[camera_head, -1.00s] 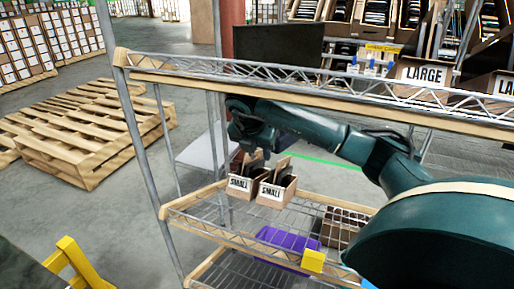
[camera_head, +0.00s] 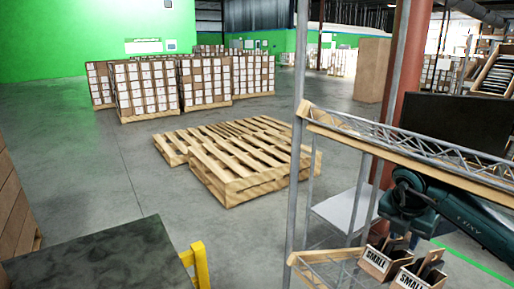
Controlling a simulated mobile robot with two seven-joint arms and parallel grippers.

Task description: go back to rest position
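My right arm comes in from the right edge, over the middle level of the wire shelf rack (camera_head: 335,265). My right gripper (camera_head: 398,236) hangs at its end, small and dark, just above two small brown cartons. The left carton (camera_head: 376,263) and the right carton (camera_head: 410,281) are marked SMALL, stand tilted and hold dark items. I cannot tell whether the gripper touches them, nor whether its fingers are open or shut. My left gripper is not in view.
Wooden pallets (camera_head: 240,165) lie on the floor beyond the rack's left post (camera_head: 299,130). Stacked boxes (camera_head: 147,88) stand behind them. A dark-topped surface (camera_head: 95,258) and a yellow frame (camera_head: 197,266) are at the bottom left. The grey floor between is clear.

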